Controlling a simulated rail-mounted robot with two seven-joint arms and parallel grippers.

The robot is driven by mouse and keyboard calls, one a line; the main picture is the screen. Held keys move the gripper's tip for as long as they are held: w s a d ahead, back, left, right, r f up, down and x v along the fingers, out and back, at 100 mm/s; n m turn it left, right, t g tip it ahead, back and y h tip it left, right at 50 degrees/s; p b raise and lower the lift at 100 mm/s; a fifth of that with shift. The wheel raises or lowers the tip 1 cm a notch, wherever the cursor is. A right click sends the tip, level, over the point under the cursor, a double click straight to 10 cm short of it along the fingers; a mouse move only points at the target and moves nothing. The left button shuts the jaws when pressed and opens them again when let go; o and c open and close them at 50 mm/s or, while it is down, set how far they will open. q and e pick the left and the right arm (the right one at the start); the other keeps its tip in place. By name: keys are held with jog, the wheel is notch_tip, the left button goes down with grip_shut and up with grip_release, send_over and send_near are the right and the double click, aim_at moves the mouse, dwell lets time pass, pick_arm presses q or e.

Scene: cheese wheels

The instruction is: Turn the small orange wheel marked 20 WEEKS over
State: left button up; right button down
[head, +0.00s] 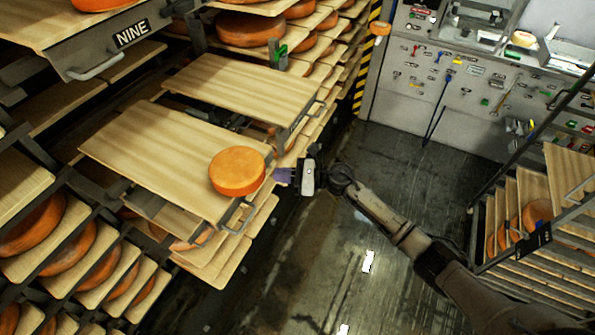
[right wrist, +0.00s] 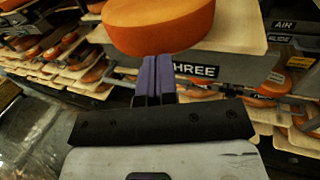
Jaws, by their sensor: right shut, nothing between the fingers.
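An orange cheese wheel (head: 237,171) lies flat near the right front edge of a pulled-out wooden board (head: 150,150). No 20 WEEKS mark can be read on it. In the right wrist view the wheel (right wrist: 160,25) fills the top, with its rounded side towards me. My right gripper (head: 279,175) is just right of the wheel, beyond the board's edge. Its purple fingers, also seen in the right wrist view (right wrist: 156,72), are shut with nothing between them and point at the wheel's side. I cannot tell whether they touch it. My left gripper is not in view.
A label reading THREE (right wrist: 195,70) is on the front below the wheel. An empty board (head: 235,85) is pulled out behind. Racks with orange wheels (head: 70,245) fill the left. A cart (head: 530,225) stands at right. The floor (head: 300,265) between is mostly clear.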

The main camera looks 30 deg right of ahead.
jog(key=shift+p+x, duration=0.3)
jog(key=shift+x, duration=0.85)
jog(key=shift+b+x, duration=0.8)
jog(key=shift+b, duration=0.25)
jog(key=shift+s, duration=0.1)
